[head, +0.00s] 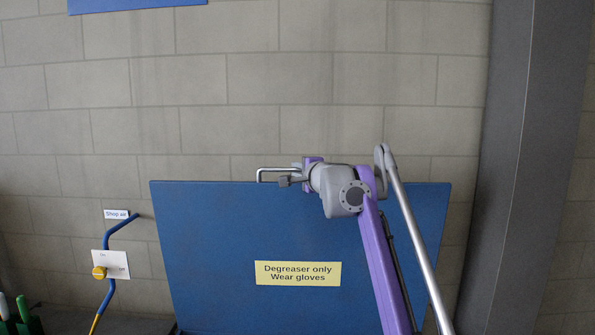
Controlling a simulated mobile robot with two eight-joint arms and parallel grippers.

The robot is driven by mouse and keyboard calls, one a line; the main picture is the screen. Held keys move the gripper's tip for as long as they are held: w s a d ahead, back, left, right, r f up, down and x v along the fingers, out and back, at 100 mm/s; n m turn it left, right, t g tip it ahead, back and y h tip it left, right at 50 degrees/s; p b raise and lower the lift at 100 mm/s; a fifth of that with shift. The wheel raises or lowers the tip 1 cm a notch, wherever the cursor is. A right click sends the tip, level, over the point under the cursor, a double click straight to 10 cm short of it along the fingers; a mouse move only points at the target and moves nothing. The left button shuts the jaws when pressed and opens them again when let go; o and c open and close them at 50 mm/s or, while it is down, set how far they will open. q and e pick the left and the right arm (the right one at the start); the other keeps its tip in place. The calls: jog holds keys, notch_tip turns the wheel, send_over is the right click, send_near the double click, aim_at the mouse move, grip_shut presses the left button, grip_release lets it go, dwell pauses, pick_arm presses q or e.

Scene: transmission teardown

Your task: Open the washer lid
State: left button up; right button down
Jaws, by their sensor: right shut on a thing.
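The washer lid (215,245) is a wide blue panel that stands raised in front of the wall, its broad face towards me. A yellow label (298,273) on it reads "Degreaser only Wear gloves". A metal bar handle (272,170) shows at the lid's top edge, left of its middle. My right gripper (286,181) is shut on the handle, with its arm reaching up across the lid's right half. The washer's body below the lid is out of frame. My left gripper is not in view.
A grey column (505,170) stands to the right of the lid. On the left, a blue shop-air pipe (109,240) with a yellow knob (99,272) runs up the block wall. Green and white-handled items sit at the lower left corner.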

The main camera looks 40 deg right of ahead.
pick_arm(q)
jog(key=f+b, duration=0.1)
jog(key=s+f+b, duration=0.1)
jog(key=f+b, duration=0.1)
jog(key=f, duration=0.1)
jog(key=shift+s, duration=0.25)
pick_arm(e)
jog(key=s+a+f, duration=0.2)
jog(key=s+a, duration=0.5)
jog(key=s, duration=0.1)
jog(key=shift+s, duration=0.1)
jog(key=c, duration=0.8)
grip_release()
jog(key=shift+f, duration=0.1)
jog(key=shift+c, duration=0.2)
jog(key=shift+s, duration=0.15)
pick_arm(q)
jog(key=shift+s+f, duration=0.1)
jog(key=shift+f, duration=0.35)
pick_arm(e)
jog(key=v, duration=1)
jog(key=shift+s, duration=0.3)
jog(key=shift+a, duration=0.1)
